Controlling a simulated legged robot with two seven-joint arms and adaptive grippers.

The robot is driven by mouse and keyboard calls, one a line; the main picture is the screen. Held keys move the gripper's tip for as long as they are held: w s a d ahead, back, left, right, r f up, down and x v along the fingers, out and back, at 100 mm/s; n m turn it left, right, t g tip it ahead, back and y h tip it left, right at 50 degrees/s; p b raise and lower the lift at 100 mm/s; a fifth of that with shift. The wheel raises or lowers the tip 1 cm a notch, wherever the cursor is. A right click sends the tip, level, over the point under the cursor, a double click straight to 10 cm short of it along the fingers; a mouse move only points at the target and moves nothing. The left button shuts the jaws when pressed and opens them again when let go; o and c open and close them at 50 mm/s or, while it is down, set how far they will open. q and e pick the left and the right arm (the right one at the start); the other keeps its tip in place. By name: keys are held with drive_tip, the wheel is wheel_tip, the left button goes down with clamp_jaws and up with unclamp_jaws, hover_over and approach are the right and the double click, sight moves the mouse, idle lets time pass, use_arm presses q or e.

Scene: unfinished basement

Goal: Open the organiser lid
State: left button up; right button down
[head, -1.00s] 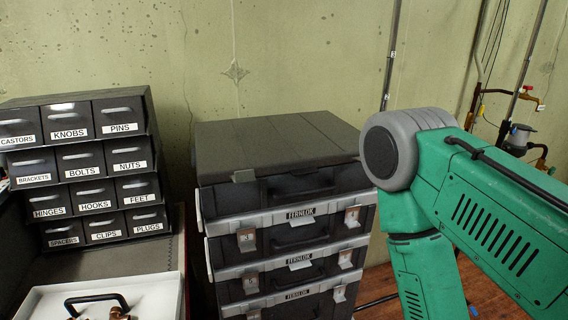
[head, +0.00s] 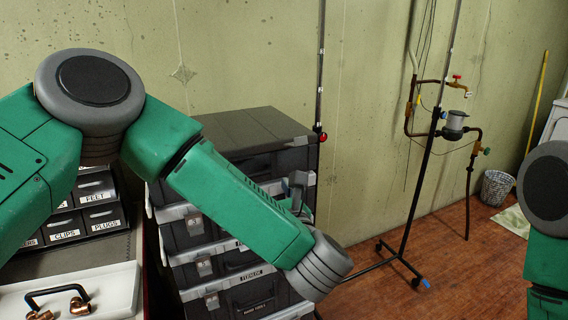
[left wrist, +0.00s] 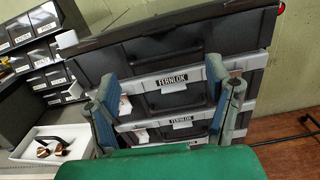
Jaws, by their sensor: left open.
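The organiser is a stack of dark cases with grey bands and FERNLOK labels. Its flat dark lid (head: 250,128) is down on top in the head view. My left arm hides much of the stack's front. My left gripper (head: 299,190) is in front of the upper right of the stack, partly hidden behind my forearm. In the left wrist view my left gripper (left wrist: 163,76) is open, its blue fingers spread before the upper cases, with nothing between them. The lid's front edge (left wrist: 170,28) shows above the fingers. My right gripper is out of view.
Labelled small drawers (head: 100,215) and a white tray (head: 95,287) with copper fittings are left of the stack. A wheeled stand (head: 405,240), wall pipes with a tap (head: 457,82) and a wire basket (head: 496,187) are right. The wooden floor between is mostly clear.

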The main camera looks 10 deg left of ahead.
sight(244, 160)
use_arm(q)
drive_tip(key=shift+n, duration=0.3)
drive_tip(key=p+x, duration=0.1)
drive_tip(key=x, duration=1.2)
drive_tip(key=shift+w+r, duration=0.2)
drive_tip(key=shift+w, duration=0.05)
drive_tip(key=shift+w+a, duration=0.1)
drive_tip(key=shift+a, duration=0.15)
drive_tip(key=shift+c, duration=0.4)
